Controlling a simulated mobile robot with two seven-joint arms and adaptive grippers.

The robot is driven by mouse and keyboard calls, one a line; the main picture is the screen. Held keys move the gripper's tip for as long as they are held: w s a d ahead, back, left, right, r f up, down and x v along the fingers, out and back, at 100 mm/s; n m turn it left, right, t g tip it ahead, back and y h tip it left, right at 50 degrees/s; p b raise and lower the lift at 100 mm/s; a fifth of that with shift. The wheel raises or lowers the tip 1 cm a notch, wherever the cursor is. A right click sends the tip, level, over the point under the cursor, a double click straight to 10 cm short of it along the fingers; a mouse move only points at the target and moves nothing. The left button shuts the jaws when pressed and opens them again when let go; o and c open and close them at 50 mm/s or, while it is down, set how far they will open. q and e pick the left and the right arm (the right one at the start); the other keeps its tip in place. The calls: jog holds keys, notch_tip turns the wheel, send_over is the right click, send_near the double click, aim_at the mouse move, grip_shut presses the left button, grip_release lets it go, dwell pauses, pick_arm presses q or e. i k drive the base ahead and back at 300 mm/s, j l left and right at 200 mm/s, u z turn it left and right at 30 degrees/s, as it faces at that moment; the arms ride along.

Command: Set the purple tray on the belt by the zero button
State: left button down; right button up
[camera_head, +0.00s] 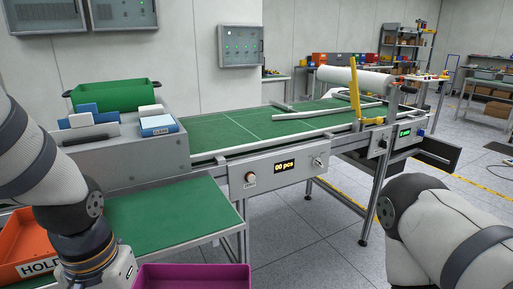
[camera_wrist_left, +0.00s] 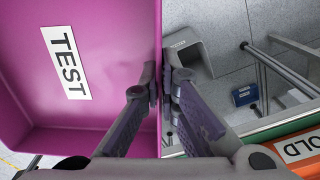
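The purple tray (camera_head: 195,278) shows at the bottom edge of the head view, mostly cut off. In the left wrist view the tray (camera_wrist_left: 35,85) fills the left side, with a white TEST label inside. My left gripper (camera_wrist_left: 162,88) has one finger on each side of the tray's wall and is closed on it. The green belt (camera_head: 260,128) runs across the head view's middle, clear at its near left part. On its front panel, a small round button (camera_head: 250,178) sits left of a "00 pcs" display (camera_head: 285,167); its label is too small to read. My right gripper is out of view.
An orange HOLD bin (camera_head: 28,240) stands left on a green-topped bench (camera_head: 165,212). A grey box (camera_head: 130,150) with cards and a green bin (camera_head: 115,95) flanks the belt's left end. A yellow upright (camera_head: 355,85) and guide rails stand farther along the belt.

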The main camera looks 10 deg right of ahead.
aim_at(265, 133)
jog(key=i+l+z, duration=0.7)
jog(key=i+l, duration=0.05)
jog(key=l, duration=0.1)
